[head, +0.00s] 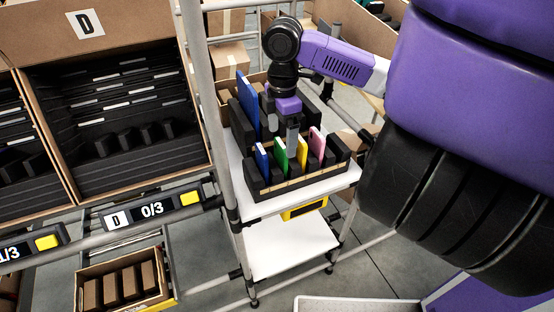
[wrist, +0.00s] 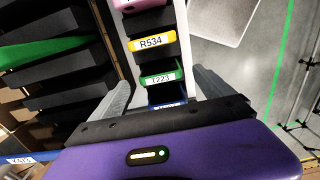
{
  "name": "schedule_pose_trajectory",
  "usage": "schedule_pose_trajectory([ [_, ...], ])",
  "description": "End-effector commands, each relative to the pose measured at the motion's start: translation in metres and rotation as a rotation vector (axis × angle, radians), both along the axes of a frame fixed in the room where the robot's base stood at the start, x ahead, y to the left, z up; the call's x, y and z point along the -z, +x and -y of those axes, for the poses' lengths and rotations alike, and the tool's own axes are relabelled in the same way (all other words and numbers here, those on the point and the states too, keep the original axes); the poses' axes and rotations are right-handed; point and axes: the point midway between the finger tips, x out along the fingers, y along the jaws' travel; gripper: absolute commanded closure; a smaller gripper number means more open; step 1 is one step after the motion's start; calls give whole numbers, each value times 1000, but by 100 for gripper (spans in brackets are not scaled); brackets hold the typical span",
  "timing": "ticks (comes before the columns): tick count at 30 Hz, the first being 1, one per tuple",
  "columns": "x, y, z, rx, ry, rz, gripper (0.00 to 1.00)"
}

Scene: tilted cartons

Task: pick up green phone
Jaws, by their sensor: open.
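The green phone (head: 280,157) stands upright in a slot of the front tray, between a blue phone (head: 262,161) and a yellow phone (head: 302,151). In the wrist view I see the green phone end-on (wrist: 161,78), with a label that looks like T223. My gripper (head: 291,140) is open and empty just above the tray at the green phone. In the wrist view its fingers (wrist: 162,84) are on either side of the green and blue phones' row. I cannot tell how far the fingertips reach down beside the phone.
A pink phone (head: 317,142) stands right of the yellow one. Black dividers separate the slots. A taller blue item (head: 248,100) stands in the rack behind, and a larger green item (wrist: 40,42) shows at left. A metal post (head: 205,100) rises left of the shelf (head: 325,185).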

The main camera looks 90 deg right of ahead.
Motion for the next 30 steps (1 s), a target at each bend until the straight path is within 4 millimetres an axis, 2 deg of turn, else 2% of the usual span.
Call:
schedule_pose_trajectory([
  [15, 59, 2, -1, 1, 0, -1, 9],
  [23, 62, 2, -1, 0, -1, 0, 9],
  [30, 62, 2, -1, 0, -1, 0, 54],
])
